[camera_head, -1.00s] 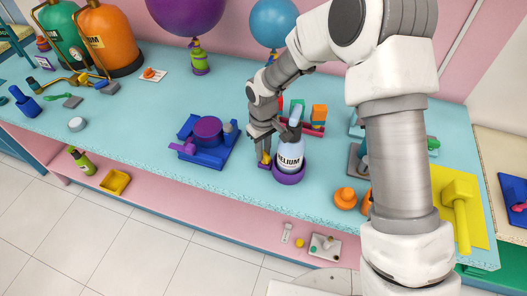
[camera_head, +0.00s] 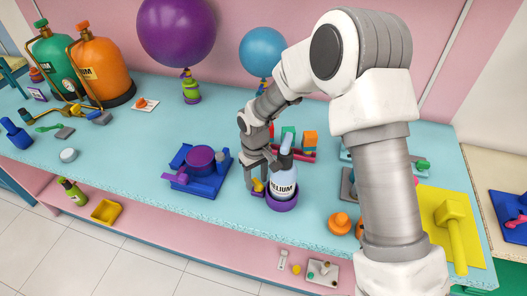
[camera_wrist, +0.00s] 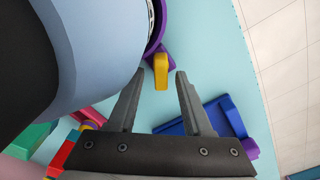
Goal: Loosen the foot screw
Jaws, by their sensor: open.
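A light-blue bottle labelled HELIUM (camera_head: 283,183) stands in a purple ring-shaped foot (camera_head: 284,206) near the front edge of the bench. A yellow foot screw (camera_head: 258,186) sticks out at the foot's left side. In the wrist view the yellow screw (camera_wrist: 161,71) juts from the purple foot (camera_wrist: 156,30), and the blue bottle (camera_wrist: 95,45) fills the upper left. My gripper (camera_head: 257,184) is beside the bottle at the screw. In the wrist view my gripper (camera_wrist: 160,74) is open, with the screw's end between its fingertips and a gap on both sides.
A blue tray with a purple round part (camera_head: 201,158) stands left of my gripper. A red rack with colored blocks (camera_head: 300,148) is behind the bottle. Orange knobs (camera_head: 341,223) lie to the right. Purple (camera_head: 176,30) and blue (camera_head: 263,52) balloons float behind. The bench's front left is mostly clear.

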